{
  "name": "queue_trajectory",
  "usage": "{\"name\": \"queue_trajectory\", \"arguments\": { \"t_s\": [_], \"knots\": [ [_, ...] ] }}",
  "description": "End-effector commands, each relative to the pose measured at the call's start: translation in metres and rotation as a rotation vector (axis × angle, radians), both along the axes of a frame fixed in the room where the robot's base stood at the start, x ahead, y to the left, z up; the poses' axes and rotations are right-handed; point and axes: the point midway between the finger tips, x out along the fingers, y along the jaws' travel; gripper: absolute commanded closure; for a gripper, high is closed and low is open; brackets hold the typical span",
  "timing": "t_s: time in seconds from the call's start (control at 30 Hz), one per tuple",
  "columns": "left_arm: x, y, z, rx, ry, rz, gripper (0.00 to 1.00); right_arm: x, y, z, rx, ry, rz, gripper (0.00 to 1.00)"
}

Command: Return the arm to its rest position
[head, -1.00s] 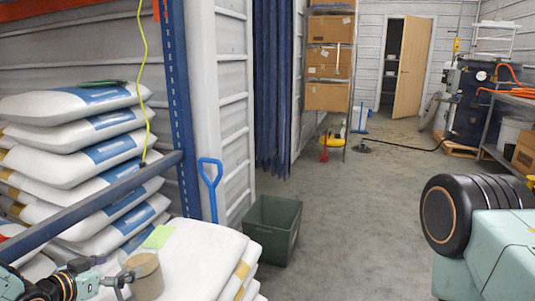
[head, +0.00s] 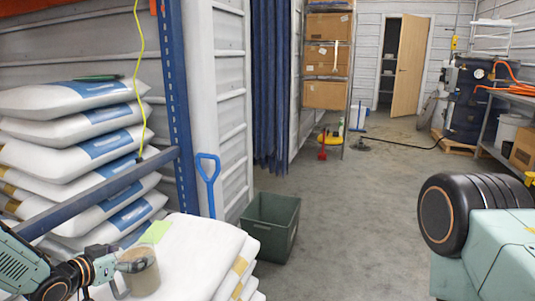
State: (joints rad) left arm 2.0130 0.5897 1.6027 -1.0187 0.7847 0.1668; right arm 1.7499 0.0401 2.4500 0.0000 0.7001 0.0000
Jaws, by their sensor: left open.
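My left gripper (head: 124,275) is in the lower left of the head view, at the end of my teal and black arm. It is open. Its fingers are beside a tan, round cup (head: 147,280), and one finger overlaps the cup's left side in the picture. I cannot tell whether they touch. The cup stands upright on a low stack of white bags (head: 195,260). My right gripper is not in view.
A green slip (head: 155,232) lies on the bags behind the cup. A blue rack upright and rail (head: 100,193) stand close to my left arm, before more stacked bags (head: 60,150). A dark green bin (head: 270,226) stands on the floor. The middle floor is clear.

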Motion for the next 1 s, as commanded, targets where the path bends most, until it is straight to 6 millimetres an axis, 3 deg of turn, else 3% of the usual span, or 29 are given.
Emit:
{"name": "queue_trajectory", "arguments": {
  "t_s": [0.6, 1.0],
  "knots": [
    [-0.070, 0.026, 0.036, -0.003, -0.001, 0.003, 0.00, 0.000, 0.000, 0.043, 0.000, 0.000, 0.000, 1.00],
    [-0.101, 0.036, 0.048, -0.003, -0.001, 0.002, 0.00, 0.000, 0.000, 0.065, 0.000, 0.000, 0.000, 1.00]
  ]
}}
